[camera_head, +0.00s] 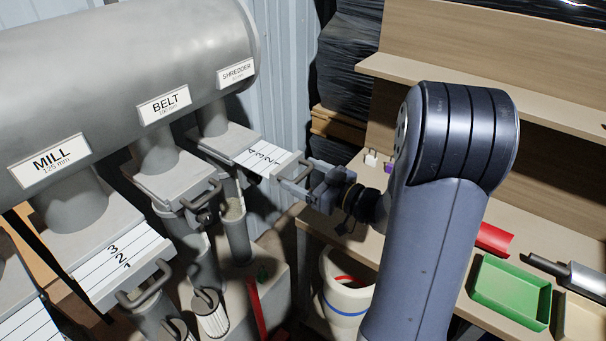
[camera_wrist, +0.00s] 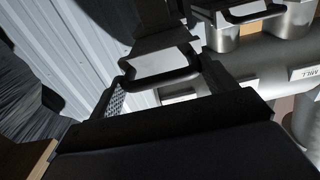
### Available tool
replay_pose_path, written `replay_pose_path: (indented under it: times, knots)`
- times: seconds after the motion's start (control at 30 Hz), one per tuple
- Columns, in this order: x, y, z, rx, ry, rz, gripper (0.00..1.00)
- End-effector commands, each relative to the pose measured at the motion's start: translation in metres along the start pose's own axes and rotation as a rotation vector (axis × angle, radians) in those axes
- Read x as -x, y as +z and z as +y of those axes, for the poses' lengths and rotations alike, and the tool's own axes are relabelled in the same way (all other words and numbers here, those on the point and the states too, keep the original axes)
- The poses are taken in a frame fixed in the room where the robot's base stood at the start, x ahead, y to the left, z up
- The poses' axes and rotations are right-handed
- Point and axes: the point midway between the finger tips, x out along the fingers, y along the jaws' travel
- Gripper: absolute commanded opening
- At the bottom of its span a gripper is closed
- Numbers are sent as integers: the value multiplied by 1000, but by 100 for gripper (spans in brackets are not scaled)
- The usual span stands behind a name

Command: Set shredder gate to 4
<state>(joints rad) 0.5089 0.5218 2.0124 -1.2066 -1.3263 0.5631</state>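The shredder gate (camera_head: 262,157) is a pale slide plate under the duct branch labelled SHREDDER (camera_head: 237,73). It is drawn out, with marks 1, 2, 3 and 4 showing. My gripper (camera_head: 301,180) is at its outer end in the head view and largely covers the handle there. In the wrist view the dark loop handle (camera_wrist: 160,79) lies between the two fingers of my gripper (camera_wrist: 166,85). The fingers stand apart, one on each side of the handle. Whether either finger touches it I cannot tell.
The belt gate (camera_head: 172,180) is to the left with no numbers visible. The mill gate (camera_head: 117,262) shows 1, 2 and 3. A workbench on the right holds a green tray (camera_head: 511,291) and a red tray (camera_head: 494,238). A white bucket (camera_head: 347,290) stands below my arm.

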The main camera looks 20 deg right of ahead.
Motion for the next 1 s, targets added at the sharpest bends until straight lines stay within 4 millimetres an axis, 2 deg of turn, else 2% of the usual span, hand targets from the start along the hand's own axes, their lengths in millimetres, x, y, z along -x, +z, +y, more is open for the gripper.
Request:
replay_pose_path:
  times: [0.1, 0.47, 1.0]
  knots:
    - [0, 0, 0, 0, -1, 1, 89]
    - [6, 0, 0, 1, 0, 1, 89]
    - [88, 0, 1, 0, 4, 1, 89]
